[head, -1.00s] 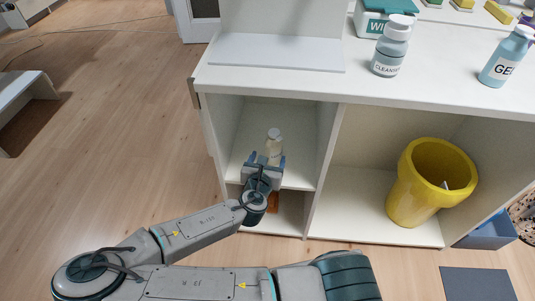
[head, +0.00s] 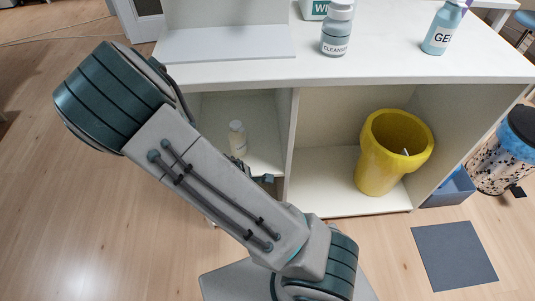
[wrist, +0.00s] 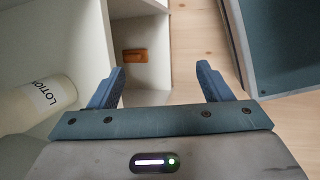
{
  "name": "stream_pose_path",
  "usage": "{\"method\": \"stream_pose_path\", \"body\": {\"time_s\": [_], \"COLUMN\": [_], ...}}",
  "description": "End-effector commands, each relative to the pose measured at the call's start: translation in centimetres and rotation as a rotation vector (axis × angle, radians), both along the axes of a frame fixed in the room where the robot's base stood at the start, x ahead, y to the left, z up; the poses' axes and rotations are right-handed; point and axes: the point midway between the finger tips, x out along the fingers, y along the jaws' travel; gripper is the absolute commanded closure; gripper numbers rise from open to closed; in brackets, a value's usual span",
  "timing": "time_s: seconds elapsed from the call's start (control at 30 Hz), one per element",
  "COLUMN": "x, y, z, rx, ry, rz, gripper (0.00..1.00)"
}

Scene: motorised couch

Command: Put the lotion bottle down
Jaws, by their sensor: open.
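The lotion bottle (head: 237,138) is cream with a white cap. It stands upright on the upper left shelf (head: 263,151) inside the white cabinet. In the wrist view, the bottle (wrist: 38,104) lies at the left edge with its LOTION label showing, outside the jaws. My gripper (wrist: 160,80) is open, with its two blue fingers spread and nothing between them. In the head view my arm hides most of the gripper, below and right of the bottle.
A cleanser bottle (head: 336,30) and a gel bottle (head: 441,28) stand on the cabinet top. A yellow bin (head: 384,165) fills part of the right compartment. An orange item (wrist: 134,56) lies in the lower left compartment. A blue-lined bin (head: 500,158) stands at right.

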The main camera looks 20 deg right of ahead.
Motion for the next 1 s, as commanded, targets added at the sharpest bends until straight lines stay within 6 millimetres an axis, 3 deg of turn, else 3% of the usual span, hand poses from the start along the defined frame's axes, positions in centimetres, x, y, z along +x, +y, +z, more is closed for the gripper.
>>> {"method": "stream_pose_path", "body": {"time_s": [0.2, 0.4, 0.8, 1.0], "x": [-0.7, -1.3, -4.8, -6.8], "y": [1.9, 2.2, -1.2, -2.5], "z": [4.5, 10.2, 22.0, 24.9], "rx": [0.232, 0.377, 0.479, 0.463], "ry": [0.021, 0.021, -0.086, -0.147], "rz": [-0.323, -0.578, -1.024, -1.162], "gripper": [0.28, 0.28, 0.28, 0.28]}}
